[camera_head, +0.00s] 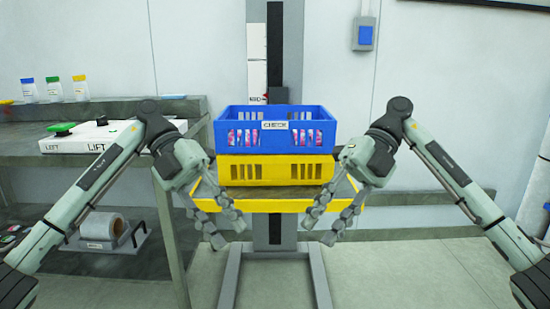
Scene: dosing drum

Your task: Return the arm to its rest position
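My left gripper (229,228) hangs in front of the left side of the lift platform, fingers pointing down and spread apart, with nothing between them. My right gripper (321,228) hangs in front of the platform's right side, also spread and empty. Both arms come in from the lower corners and bend down at the wrist, roughly mirroring each other. Between and behind them a blue crate (225,132) with a label sits on a yellow crate (275,172). Pink and white items show through the blue crate's slots. Neither gripper appears to touch the crates.
The yellow-edged lift platform (270,206) carries the crates on a dark column (274,60). At left, a grey bench (40,150) holds a lift button box (92,138) and several capped bottles (54,90). A roll (104,226) lies on its lower shelf. Floor at right is clear.

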